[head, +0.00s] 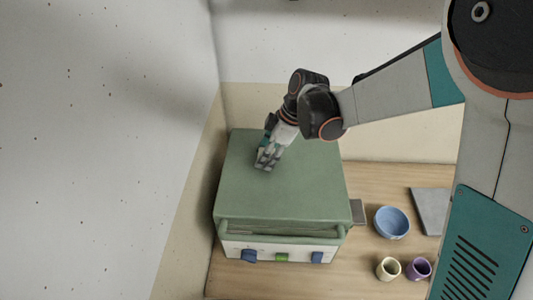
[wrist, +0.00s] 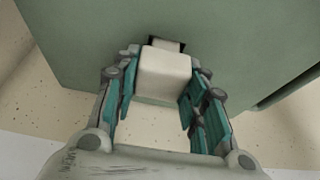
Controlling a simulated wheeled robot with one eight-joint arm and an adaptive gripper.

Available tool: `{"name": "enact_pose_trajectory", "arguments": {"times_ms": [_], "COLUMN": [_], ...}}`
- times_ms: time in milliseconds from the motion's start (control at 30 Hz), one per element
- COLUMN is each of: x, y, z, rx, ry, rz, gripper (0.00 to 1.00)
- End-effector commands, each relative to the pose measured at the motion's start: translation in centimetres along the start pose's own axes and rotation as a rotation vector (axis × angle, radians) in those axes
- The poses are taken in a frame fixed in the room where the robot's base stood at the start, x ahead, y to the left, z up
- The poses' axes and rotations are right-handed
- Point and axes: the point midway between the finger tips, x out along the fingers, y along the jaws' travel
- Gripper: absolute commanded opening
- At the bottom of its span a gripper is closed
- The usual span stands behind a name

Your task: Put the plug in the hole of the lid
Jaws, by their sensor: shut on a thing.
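A green lid (head: 290,200) covers a box-like kiln with a pale front. My gripper (head: 267,162) points down at the far middle part of the lid. In the wrist view, a whitish, blocky plug (wrist: 165,72) sits between the teal finger pads of my gripper (wrist: 163,82), which is shut on it. Just beyond the plug's top is the dark-edged hole (wrist: 183,46) in the lid, with a paler narrow part in it. I cannot tell whether the plug's lower end is in the hole or above it. In the head view, my fingers hide the plug and hole.
A blue bowl (head: 392,222), a cream cup (head: 388,268), a purple cup (head: 418,268) and a grey slab (head: 430,208) stand on the wooden table (head: 360,280) to the right. Walls rise close by on the left and behind. The lid's near part is clear.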

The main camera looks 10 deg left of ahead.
Motion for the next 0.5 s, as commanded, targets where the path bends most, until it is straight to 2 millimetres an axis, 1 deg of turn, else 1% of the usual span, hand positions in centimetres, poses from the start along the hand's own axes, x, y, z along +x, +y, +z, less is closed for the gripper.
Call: {"name": "enact_pose_trajectory", "arguments": {"times_ms": [200,500], "x": [0.68,0.64], "y": [0.0,0.0], "z": [0.28,0.26], "rx": [0.0,0.0], "ry": [0.0,0.0], "rz": [0.0,0.0], "gripper": [0.14,0.14]}}
